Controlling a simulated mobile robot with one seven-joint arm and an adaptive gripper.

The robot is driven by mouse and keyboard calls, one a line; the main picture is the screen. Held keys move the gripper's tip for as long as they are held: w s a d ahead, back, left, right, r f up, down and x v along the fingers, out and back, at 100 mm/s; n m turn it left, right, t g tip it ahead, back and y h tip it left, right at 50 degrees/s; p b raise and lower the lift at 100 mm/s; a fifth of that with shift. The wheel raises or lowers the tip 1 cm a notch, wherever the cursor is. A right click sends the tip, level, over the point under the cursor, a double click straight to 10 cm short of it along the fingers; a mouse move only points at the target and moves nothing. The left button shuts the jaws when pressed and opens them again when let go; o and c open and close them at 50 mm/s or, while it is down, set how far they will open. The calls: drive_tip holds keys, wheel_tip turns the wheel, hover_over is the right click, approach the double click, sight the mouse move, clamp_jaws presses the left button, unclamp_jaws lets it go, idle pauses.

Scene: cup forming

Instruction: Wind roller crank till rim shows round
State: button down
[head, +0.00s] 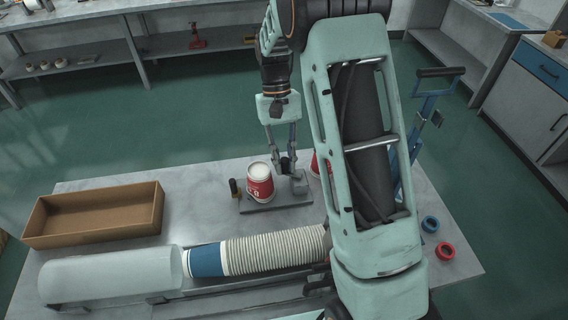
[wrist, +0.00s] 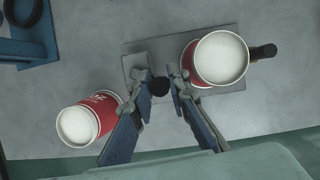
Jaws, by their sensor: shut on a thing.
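The rim roller's grey base plate (head: 275,203) lies on the table, and it also shows in the wrist view (wrist: 233,33). A red and white paper cup (head: 260,184) stands on it, its pale mouth facing up, also in the wrist view (wrist: 187,60). A thin light rim circles the mouth; I cannot tell whether it is rolled all round. My gripper (head: 287,160) points down just right of the cup. In the wrist view its fingers (wrist: 163,84) are closed around a round black crank knob (wrist: 159,87). The crank arm is mostly hidden.
A second red cup (wrist: 88,118) stands on the table, partly behind my arm in the head view. A stack of nested cups (head: 275,250) lies along the front, beside an open brown box (head: 95,215). Blue (head: 430,224) and red (head: 445,250) rings lie at right.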

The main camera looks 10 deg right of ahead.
drive_tip(key=m, duration=0.2)
drive_tip(key=w+d+m+y, duration=0.1)
drive_tip(key=m+y, duration=0.1)
drive_tip(key=m, duration=0.1)
drive_tip(key=shift+w+d+m, duration=0.2)
drive_tip(key=shift+w+m, duration=0.05)
drive_tip(key=shift+m, duration=0.05)
drive_tip(key=m, duration=0.1)
drive_tip(key=d+m+t+y, duration=0.1)
drive_tip(key=m, duration=0.1)
drive_tip(key=shift+w, duration=0.2)
drive_tip(key=shift+w+d+m+t+y+b, duration=0.1)
drive_tip(key=shift+d+m+t+y+b, duration=0.15)
drive_tip(key=shift+m, duration=0.5)
drive_tip(key=shift+d+m+t+y+b, duration=0.1)
drive_tip(key=shift+d+m+t+y, duration=0.15)
drive_tip(key=shift+m, duration=0.5)
drive_tip(key=c, duration=1.8)
unclamp_jaws()
drive_tip(key=shift+c, duration=0.2)
drive_tip(key=v, duration=1.2)
